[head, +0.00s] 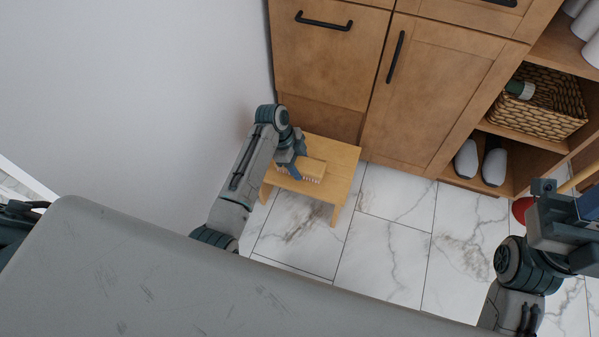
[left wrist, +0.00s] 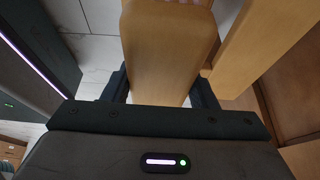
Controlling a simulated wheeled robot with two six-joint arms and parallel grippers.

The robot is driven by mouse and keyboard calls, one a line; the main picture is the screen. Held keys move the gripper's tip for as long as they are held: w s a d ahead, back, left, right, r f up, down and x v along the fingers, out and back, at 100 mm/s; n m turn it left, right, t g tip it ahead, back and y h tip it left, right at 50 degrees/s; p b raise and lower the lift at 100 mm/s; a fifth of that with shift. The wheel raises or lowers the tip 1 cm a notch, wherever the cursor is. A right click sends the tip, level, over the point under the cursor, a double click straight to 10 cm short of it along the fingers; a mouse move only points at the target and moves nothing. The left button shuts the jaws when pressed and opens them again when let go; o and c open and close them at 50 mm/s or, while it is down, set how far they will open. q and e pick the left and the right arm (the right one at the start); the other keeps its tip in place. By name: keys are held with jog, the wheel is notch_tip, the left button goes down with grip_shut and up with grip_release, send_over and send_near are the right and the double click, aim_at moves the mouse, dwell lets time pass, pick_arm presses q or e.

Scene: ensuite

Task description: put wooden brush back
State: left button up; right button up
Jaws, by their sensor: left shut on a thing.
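The wooden brush (head: 313,168) has a light wood back and pale bristles facing down. It is at the top of a small wooden stool (head: 343,158); I cannot tell whether the bristles touch the stool. My left gripper (head: 294,170) is shut on the brush's left part in the head view. In the left wrist view the brush's wooden back (left wrist: 165,50) lies between the two fingers (left wrist: 160,92), and its lower end is hidden by the gripper. My right gripper (head: 568,222) is at the right edge, away from the brush; its jaws are unclear.
A wooden cabinet (head: 425,95) stands behind the stool, and a white wall (head: 130,90) is at the left. Open shelves at the right hold a woven basket (head: 545,105) and grey slippers (head: 494,165). The marble floor (head: 390,235) in front is clear. A red thing (head: 521,208) stands beside my right arm.

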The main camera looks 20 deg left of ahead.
aim_at(300, 171)
pick_arm(q)
notch_tip(300, 171, down, 3)
jog(key=shift+f+b, duration=0.2)
jog(key=shift+b, duration=0.75)
jog(key=shift+f, duration=0.15)
jog(key=o, duration=0.9)
jog(key=shift+o, duration=0.2)
